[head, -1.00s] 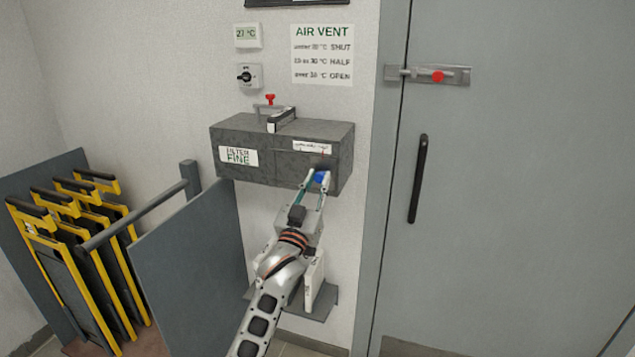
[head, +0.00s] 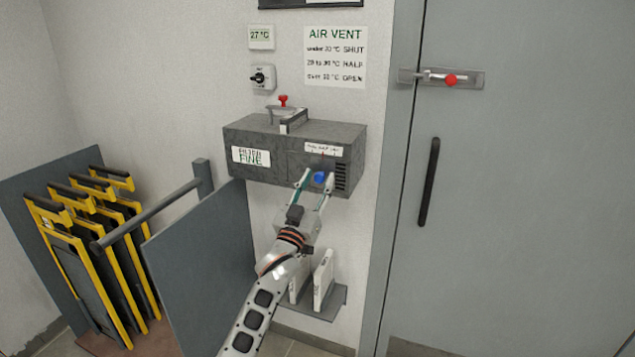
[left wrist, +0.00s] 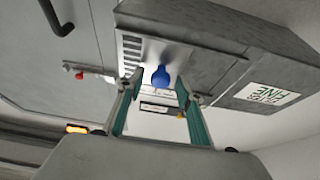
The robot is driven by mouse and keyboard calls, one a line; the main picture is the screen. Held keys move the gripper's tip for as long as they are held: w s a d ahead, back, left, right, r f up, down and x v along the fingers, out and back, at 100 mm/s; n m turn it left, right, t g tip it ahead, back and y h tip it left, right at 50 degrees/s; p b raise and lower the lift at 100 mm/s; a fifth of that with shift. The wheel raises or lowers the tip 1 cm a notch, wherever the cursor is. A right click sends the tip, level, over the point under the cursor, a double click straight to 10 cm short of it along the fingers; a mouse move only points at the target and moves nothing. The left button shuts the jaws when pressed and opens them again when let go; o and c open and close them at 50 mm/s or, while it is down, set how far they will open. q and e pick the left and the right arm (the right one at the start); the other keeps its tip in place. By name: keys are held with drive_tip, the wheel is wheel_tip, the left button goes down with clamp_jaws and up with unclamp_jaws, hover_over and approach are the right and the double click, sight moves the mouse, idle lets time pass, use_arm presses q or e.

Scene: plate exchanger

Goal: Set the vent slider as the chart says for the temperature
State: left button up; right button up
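The vent slider's blue knob (head: 319,177) is on the front of the grey vent box (head: 270,168), below a small scale label (head: 324,149). A thin red pointer stands near the middle of that label, whose words are blurred. The display (head: 261,36) reads 27 °C. The AIR VENT chart (head: 335,57) lists SHUT, HALF and OPEN; its middle line looks like 20 to 30 °C HALF. My left gripper (head: 317,182) is open, fingers on both sides of the knob. The left wrist view shows the blue knob (left wrist: 161,76) with gaps to both fingers. My right gripper is out of view.
A red-knobbed clamp (head: 283,101) tops the box, and a rotary switch (head: 263,77) is above it. A grey panel (head: 205,270) stands left of my arm, with yellow-framed plates (head: 95,265) beyond. White plates (head: 323,280) stand on a low shelf. A door (head: 520,200) fills the right.

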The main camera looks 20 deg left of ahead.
use_arm(q)
drive_tip(key=v, duration=1.2)
drive_tip(key=shift+f, duration=0.1)
drive_tip(key=s+d+f+m+g, duration=0.1)
drive_tip(key=s+f+g, duration=0.2)
drive_tip(key=s+f, duration=0.6)
drive_tip(key=s+d+f+m+g, duration=0.1)
drive_tip(key=s+d+f+g, duration=0.3)
drive_tip(key=f, duration=0.9)
drive_tip(key=s+f+m+g+h, duration=0.1)
drive_tip(key=s+f+g, duration=0.1)
drive_tip(key=s+f, duration=0.4)
drive_tip(key=s+d+f+m+g+h, duration=0.1)
drive_tip(key=s+f+g, duration=0.1)
drive_tip(key=s+f, duration=0.5)
drive_tip(key=s, duration=0.5)
drive_tip(key=shift+d+g, duration=0.2)
drive_tip(key=shift+g, duration=0.1)
drive_tip(key=shift+f, duration=0.1)
drive_tip(key=shift+c, duration=0.4)
idle(0.4)
